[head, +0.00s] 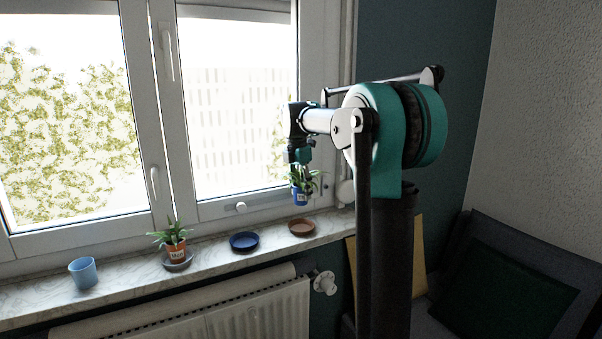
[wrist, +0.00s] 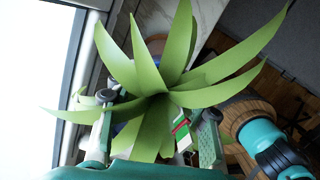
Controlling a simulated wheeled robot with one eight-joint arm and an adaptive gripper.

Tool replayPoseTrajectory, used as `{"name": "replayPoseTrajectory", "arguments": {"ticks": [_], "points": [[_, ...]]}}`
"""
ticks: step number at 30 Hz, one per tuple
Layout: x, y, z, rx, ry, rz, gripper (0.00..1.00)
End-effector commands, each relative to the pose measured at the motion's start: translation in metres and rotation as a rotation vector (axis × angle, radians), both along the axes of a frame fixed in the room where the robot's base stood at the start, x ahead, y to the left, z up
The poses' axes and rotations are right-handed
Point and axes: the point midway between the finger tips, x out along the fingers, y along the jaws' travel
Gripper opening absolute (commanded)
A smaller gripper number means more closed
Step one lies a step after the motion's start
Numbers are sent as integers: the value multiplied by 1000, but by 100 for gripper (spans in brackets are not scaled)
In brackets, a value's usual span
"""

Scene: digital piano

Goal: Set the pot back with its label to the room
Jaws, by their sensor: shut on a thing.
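My gripper (head: 299,175) is shut on a small blue pot (head: 300,197) with a spiky green plant (head: 311,183). It holds the pot upright in the air above the right part of the windowsill. A small pale label patch shows on the pot's side towards the head camera; its print is too small to read. In the wrist view, the leaves (wrist: 150,75) hide most of the pot, and a white, red and green label (wrist: 182,131) shows beside one finger. An empty blue saucer (head: 244,241) and an empty brown saucer (head: 301,227) stand on the sill.
A labelled terracotta pot (head: 176,251) with a plant stands on a grey saucer (head: 178,264) further left. A light blue cup (head: 83,273) is at the far left of the marble sill (head: 212,257). The window (head: 232,110) is close behind; a radiator (head: 215,315) is below.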

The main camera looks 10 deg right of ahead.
Motion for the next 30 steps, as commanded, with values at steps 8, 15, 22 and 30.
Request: {"name": "replayPoseTrajectory", "arguments": {"ticks": [8,15,22,30], "points": [[-5,-1,-34,-7,-4,198,0],[-5,-1,-50,-7,-4,207,0],[-5,-1,-70,-7,-4,206,0],[-5,-1,-81,-7,-4,205,0]]}}
